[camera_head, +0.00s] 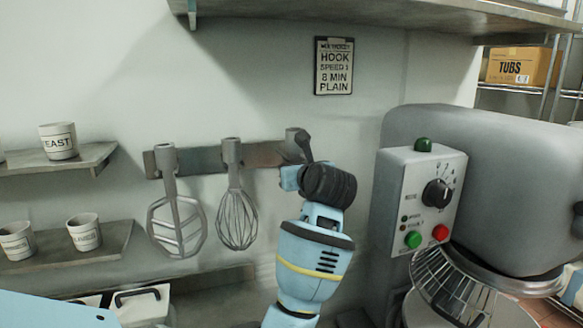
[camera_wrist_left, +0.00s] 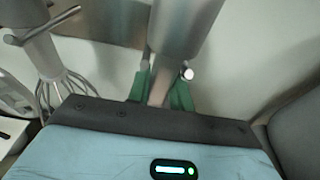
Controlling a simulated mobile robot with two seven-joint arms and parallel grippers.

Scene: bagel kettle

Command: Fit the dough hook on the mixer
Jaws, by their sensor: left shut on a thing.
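The grey dough hook (camera_head: 297,138) is at the right end of the wall rack (camera_head: 205,157), its top collar against the rack. My left gripper (camera_wrist_left: 162,92) is shut on the hook's shaft (camera_wrist_left: 182,28), with a green finger on each side of it in the left wrist view. In the head view my left wrist hides the fingers and the lower part of the hook. The grey mixer (camera_head: 500,150) stands to the right of my left arm. Its attachment socket is not visible. My right gripper is not in view.
A flat beater (camera_head: 177,215) and a wire whisk (camera_head: 236,205) hang left of the hook. The mixer's control box (camera_head: 420,200) and wire guard (camera_head: 455,290) are close to my arm's right. Shelves with cups (camera_head: 84,232) are at left; a shelf (camera_head: 330,20) overhangs above.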

